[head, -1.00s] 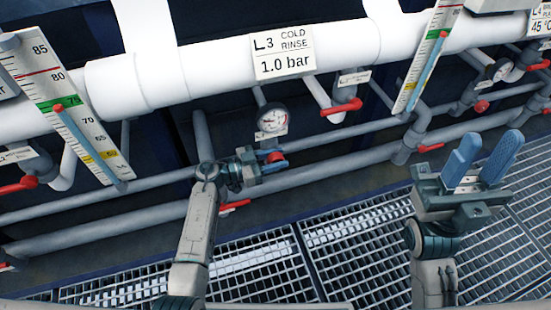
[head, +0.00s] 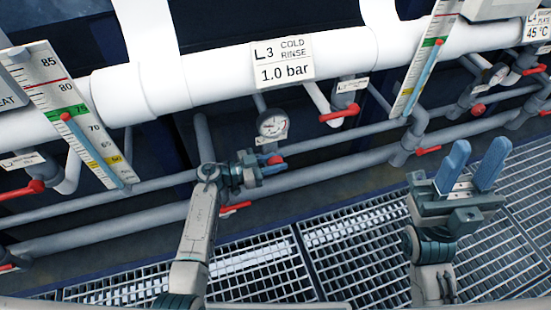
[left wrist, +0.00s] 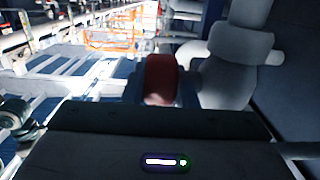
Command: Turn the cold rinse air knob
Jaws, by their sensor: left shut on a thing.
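The cold rinse air knob (head: 275,160) is red and sits below a round pressure gauge (head: 272,124) under the sign "L3 COLD RINSE 1.0 bar" (head: 284,61). My left gripper (head: 273,165) is shut on the knob, its blue fingers on either side of it and hiding part of it. In the left wrist view the red knob (left wrist: 161,79) stands just beyond the dark gripper body, in front of grey pipework. My right gripper (head: 470,165) is open and empty, its blue fingers pointing up over the floor grating at the right.
A thick white pipe (head: 215,75) runs across above the knob. Red lever valves flank the area, one (head: 339,112) up and right, one (head: 235,207) just below my left gripper. Slanted scales (head: 70,115) stand left and right. Metal grating (head: 350,240) covers the floor.

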